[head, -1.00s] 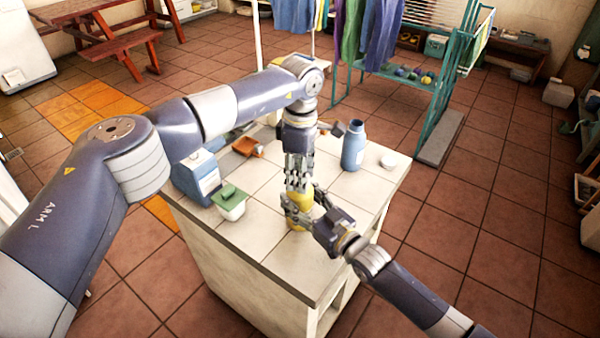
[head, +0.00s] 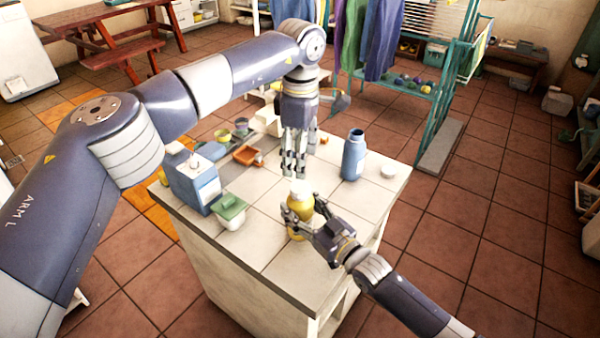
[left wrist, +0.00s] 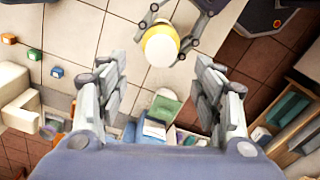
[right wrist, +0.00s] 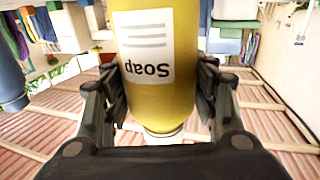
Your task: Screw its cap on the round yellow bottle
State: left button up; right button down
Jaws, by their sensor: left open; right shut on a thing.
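The round yellow bottle (head: 301,203) stands upright near the front of the tiled counter, with a white cap (head: 299,186) on its mouth. I cannot tell how tightly the cap sits. My right gripper (head: 300,213) is shut around the bottle's body. In the right wrist view the bottle (right wrist: 160,95) appears inverted between the fingers, its label reading "Soap". My left gripper (head: 293,172) points down, open and empty, just above the cap and apart from it. The left wrist view shows the white cap (left wrist: 161,48) beyond the open fingers.
An open blue bottle (head: 354,158) and a loose white lid (head: 389,170) stand to the right on the counter (head: 262,250).

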pick_arm(q)
notch_tip(320, 180, up, 4)
jog(key=shift+f, duration=0.15)
pick_arm(e)
jog(key=c, duration=0.6)
grip_release()
jog(key=shift+o, duration=0.2)
jog(key=shift+s+d+f, duration=0.1)
jog(key=shift+s+d, duration=0.15)
jog(key=shift+s, duration=0.05)
jog(key=v, duration=1.1)
jog(key=shift+s+d, duration=0.1)
jog(key=shift+s, duration=0.05)
pick_arm(q)
jog(key=shift+f, duration=0.1)
